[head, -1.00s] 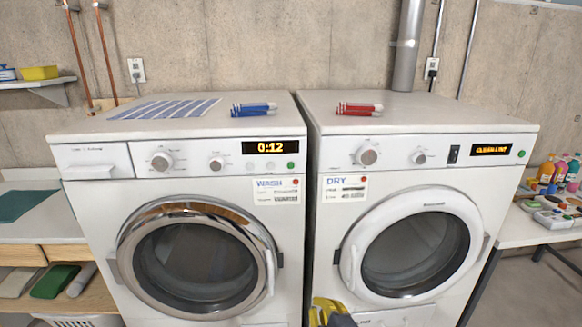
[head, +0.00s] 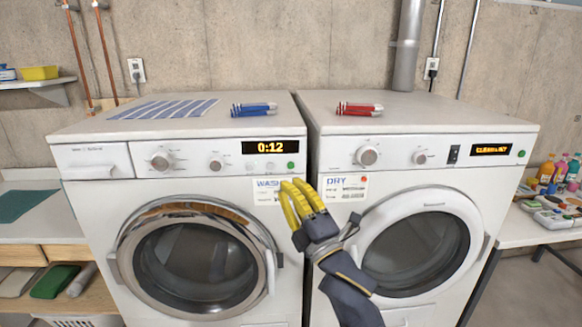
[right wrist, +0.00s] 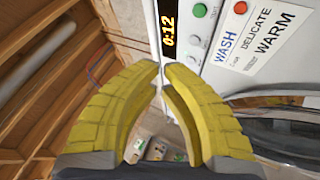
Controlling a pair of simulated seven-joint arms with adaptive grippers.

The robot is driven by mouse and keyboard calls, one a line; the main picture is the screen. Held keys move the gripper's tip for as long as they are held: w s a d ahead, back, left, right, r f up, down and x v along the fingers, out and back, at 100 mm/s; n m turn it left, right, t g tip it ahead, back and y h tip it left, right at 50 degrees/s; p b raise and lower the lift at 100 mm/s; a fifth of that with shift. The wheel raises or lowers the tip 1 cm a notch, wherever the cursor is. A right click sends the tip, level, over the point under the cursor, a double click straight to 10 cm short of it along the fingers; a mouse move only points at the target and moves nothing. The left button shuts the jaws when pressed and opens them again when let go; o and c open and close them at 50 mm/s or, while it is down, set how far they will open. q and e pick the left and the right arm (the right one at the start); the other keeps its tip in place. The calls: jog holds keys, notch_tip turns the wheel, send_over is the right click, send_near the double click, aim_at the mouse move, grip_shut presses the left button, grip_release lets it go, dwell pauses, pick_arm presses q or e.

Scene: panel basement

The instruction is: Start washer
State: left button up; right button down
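The white washer (head: 80,222) stands on the left, with a round chrome-rimmed door (head: 129,235) that looks closed. Its display (head: 270,147) reads 0:12, and a green button (head: 291,165) sits below the display's right end. The display (right wrist: 168,30) and green button (right wrist: 200,10) also show in the right wrist view. My yellow right gripper (head: 292,184) is in front of the washer's right edge, just below the green button, and covers part of the WASH label. Its fingertips (right wrist: 161,66) come together with nothing seen between them. My left gripper is out of view.
The WASH label (right wrist: 250,40) reads delicate, warm. A dryer (head: 425,175) stands close on the right. Blue markers (head: 254,109) and a striped sheet (head: 165,108) lie on the washer; red markers (head: 359,109) lie on the dryer. A side table (head: 540,232) with bottles is at right.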

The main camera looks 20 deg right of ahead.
aim_at(291, 166)
jog(key=shift+r, duration=0.55)
jog(key=shift+w+d, duration=0.45)
jog(key=shift+w, duration=0.95)
jog(key=shift+w+d, duration=0.4)
jog(key=shift+w, duration=1)
jog(key=shift+w+d, duration=0.45)
jog(key=shift+w, duration=0.95)
jog(key=shift+w, duration=0.25)
jog(key=shift+w+d, duration=0.1)
jog(key=shift+w, duration=0.05)
